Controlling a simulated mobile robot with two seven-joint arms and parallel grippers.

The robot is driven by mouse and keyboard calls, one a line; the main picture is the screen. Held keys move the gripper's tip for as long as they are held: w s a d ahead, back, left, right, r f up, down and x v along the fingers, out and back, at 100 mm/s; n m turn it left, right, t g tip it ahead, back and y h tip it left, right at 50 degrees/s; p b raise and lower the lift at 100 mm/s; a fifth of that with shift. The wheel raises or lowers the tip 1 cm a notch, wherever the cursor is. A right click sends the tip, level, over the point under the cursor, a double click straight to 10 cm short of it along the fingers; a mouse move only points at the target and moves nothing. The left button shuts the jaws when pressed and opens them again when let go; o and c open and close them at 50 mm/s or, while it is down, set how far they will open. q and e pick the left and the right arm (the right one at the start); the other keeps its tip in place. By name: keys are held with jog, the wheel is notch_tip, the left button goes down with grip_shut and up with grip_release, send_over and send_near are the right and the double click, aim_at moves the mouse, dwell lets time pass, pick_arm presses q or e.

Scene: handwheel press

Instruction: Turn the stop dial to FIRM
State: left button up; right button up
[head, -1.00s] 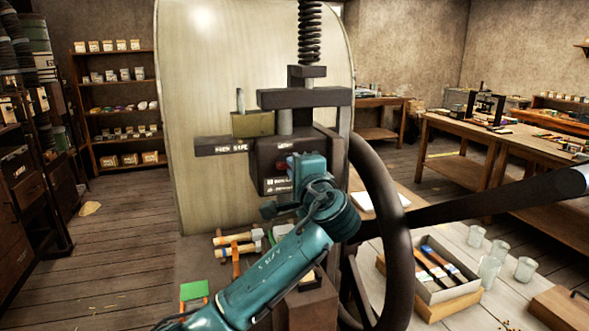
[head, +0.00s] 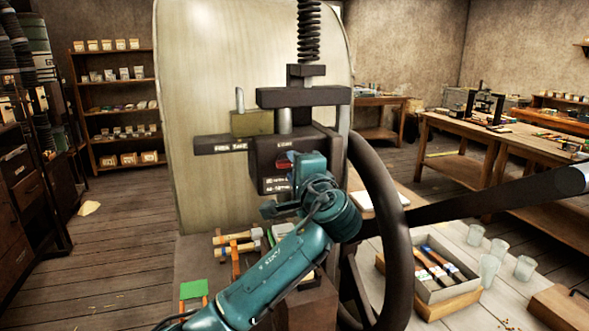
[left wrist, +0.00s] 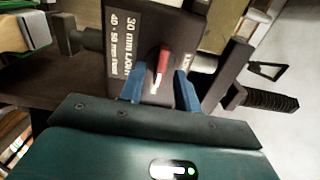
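The stop dial is a small red knob with a white mark (left wrist: 161,66) on the dark press block (left wrist: 146,25). In the head view its red part (head: 284,164) shows just left of my left gripper (head: 293,170). In the left wrist view the blue fingers of my left gripper (left wrist: 160,78) stand on either side of the dial, with a visible gap on each side. White lettering on the block reads "30 mm" and "40 - 50 mm". I cannot make out the FIRM label. My right gripper is not in view.
A large dark handwheel (head: 386,220) stands close to the right of my left arm, with a thick bar reaching right. Mallets (head: 238,237) lie below the block. A brush box (head: 440,270) and glass jars (head: 489,270) are on the right table.

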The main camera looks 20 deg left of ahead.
pick_arm(q)
jog(key=b+v, duration=0.3)
jog(key=v, duration=0.9)
jog(key=shift+s+d, duration=0.25)
jog(key=shift+s, duration=0.05)
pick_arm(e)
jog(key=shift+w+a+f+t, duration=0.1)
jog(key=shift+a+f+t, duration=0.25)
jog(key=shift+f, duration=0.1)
